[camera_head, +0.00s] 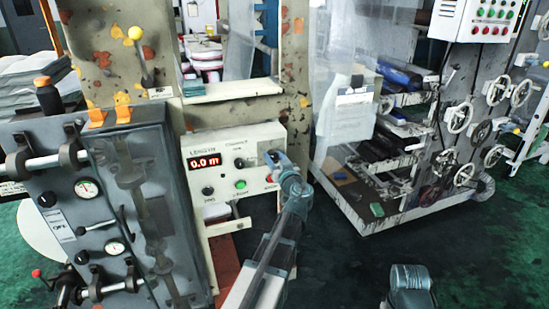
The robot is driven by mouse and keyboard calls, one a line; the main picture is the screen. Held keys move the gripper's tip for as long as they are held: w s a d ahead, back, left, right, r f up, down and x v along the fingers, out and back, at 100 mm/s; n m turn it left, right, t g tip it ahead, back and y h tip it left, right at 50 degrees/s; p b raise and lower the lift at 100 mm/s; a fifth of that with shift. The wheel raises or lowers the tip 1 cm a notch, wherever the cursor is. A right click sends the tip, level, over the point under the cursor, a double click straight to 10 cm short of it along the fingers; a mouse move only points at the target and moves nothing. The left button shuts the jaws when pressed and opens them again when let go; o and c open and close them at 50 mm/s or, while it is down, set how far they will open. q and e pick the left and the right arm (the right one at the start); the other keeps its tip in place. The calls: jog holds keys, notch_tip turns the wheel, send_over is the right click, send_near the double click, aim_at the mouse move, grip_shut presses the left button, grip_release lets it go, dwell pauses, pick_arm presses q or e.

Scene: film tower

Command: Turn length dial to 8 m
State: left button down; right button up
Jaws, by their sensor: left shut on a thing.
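The white control panel (234,146) is fixed to the tan machine frame. Its red length display (204,162) reads 0.0 m under the word LENGTH. A black knob (239,163) sits right of the display, and another black knob (208,191) sits below it. A green button (240,184) and a red button are lower right. My left gripper (271,158) is at the panel's upper right, shut on a knob there that its jaws mostly hide. A grey part of my right arm shows at the bottom right, with no jaws visible.
A grey cabinet (140,195) with gauges and clamped bars stands left of the panel. A machine with several handwheels (459,118) and a low white base stands at the right. Green floor (350,262) is open between.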

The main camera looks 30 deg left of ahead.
pick_arm(q)
jog(key=shift+s+n, duration=0.1)
jog(key=shift+n, duration=0.2)
dwell(0.4)
jog(key=shift+c, duration=1.8)
grip_release()
jog(key=v, duration=1.3)
jog(key=shift+s+d, duration=0.25)
